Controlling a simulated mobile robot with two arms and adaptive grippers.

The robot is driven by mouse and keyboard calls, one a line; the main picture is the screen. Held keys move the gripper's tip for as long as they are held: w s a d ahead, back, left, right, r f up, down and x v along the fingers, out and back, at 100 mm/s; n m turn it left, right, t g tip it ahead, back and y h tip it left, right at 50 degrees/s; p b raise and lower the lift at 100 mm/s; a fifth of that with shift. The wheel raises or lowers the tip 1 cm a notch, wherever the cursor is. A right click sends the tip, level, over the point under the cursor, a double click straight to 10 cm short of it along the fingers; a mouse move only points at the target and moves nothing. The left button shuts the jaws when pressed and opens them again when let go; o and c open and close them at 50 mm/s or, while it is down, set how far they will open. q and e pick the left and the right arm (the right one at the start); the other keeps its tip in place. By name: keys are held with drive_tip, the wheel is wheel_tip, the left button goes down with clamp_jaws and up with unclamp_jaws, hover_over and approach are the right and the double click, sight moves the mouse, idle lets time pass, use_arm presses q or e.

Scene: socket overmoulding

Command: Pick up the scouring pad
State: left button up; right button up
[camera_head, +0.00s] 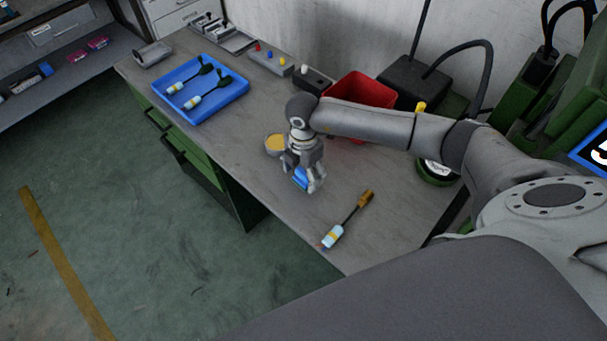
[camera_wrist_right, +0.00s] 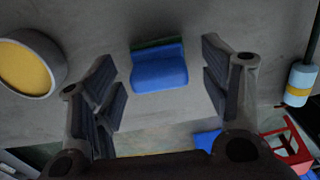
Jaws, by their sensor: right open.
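The scouring pad (camera_wrist_right: 160,72) is a blue block with a dark green side, lying on the grey workbench. In the head view its blue part (camera_head: 300,178) shows just under my right gripper (camera_head: 305,181). In the right wrist view my right gripper (camera_wrist_right: 165,88) is open, with its fingers apart on either side of the pad and a gap on both sides. In the head view the gripper hides part of the pad. My left gripper is not in view.
A round tin with yellow content (camera_head: 276,144) stands close to the gripper. A blue tray (camera_head: 232,95) with two similar tools lies left. A red bin (camera_head: 362,92) stands behind. Bare bench (camera_head: 240,150) lies left of the gripper.

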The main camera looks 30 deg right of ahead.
drive_tip(key=shift+f, duration=0.15)
drive_tip(key=shift+c, duration=0.2)
drive_tip(key=c, duration=1.1)
